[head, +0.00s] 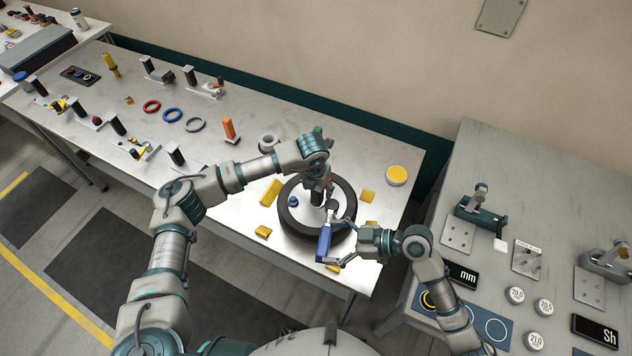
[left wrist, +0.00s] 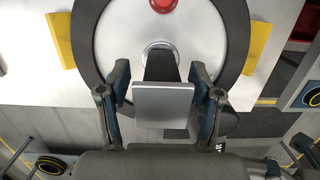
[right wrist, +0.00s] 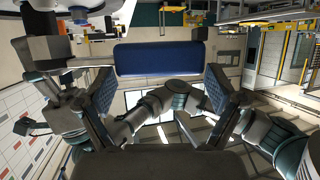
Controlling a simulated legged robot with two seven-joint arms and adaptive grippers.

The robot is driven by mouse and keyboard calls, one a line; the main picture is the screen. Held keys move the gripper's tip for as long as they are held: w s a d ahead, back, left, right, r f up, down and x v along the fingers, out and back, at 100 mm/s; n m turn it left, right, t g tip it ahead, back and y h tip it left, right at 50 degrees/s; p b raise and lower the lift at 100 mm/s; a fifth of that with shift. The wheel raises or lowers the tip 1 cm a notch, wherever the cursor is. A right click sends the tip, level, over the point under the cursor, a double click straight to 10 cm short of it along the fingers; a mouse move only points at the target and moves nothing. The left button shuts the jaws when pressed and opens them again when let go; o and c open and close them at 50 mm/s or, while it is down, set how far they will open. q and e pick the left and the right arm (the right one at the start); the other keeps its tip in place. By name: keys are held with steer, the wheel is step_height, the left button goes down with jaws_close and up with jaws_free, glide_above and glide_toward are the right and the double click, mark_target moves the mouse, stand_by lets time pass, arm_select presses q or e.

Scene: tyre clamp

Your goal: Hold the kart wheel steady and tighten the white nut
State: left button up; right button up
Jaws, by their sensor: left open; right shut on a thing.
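The kart wheel (head: 345,222), a black tyre with a pale disc (left wrist: 118,48), lies flat on the metal table. My left gripper (head: 319,190) is above the wheel's middle. In the left wrist view its open fingers stand on both sides of a grey plate (left wrist: 163,98) and a dark post at the hub ring; contact is not clear. My right gripper (head: 331,244) is shut on a blue handle (head: 324,242) at the wheel's near edge. The blue handle spans between its fingers in the right wrist view (right wrist: 158,58). I cannot make out the white nut; my left gripper covers much of the hub.
Yellow blocks (head: 271,192) sit around the wheel. A blue piece (head: 293,201) shows at its left side. An orange piece (head: 228,128), coloured rings (head: 172,115) and small fixtures stand further left. A second table (head: 560,190) with gauges is at the right, beyond a gap.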

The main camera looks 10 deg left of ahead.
arm_select(q)
steer(key=shift+d, duration=0.25)
arm_select(e)
steer(key=shift+d, duration=0.25)
arm_select(q)
steer(key=shift+a, duration=0.2)
jaws_close()
arm_select(e)
steer(key=shift+a, duration=0.25)
arm_select(q)
steer(key=c, duration=0.6)
jaws_free()
steer(key=c, duration=0.5)
steer(key=shift+f, duration=0.1)
steer(key=shift+c, duration=0.2)
arm_select(e)
steer(key=a+m+t, duration=0.3)
steer(key=a+t, duration=0.1)
steer(key=shift+w+f+m+h, duration=0.1)
steer(key=shift+f+m+h, duration=0.2)
steer(key=shift+f+h, duration=0.1)
steer(key=n+g, duration=0.8)
steer(key=g, duration=0.1)
glide_toward(320, 241)
step_height(320, 241, down, 4)
steer(key=a, duration=0.1)
steer(key=shift+s+d+f+n+g, duration=0.2)
steer(key=shift+s+f+n+g, duration=0.15)
steer(key=shift+s+f, duration=0.3)
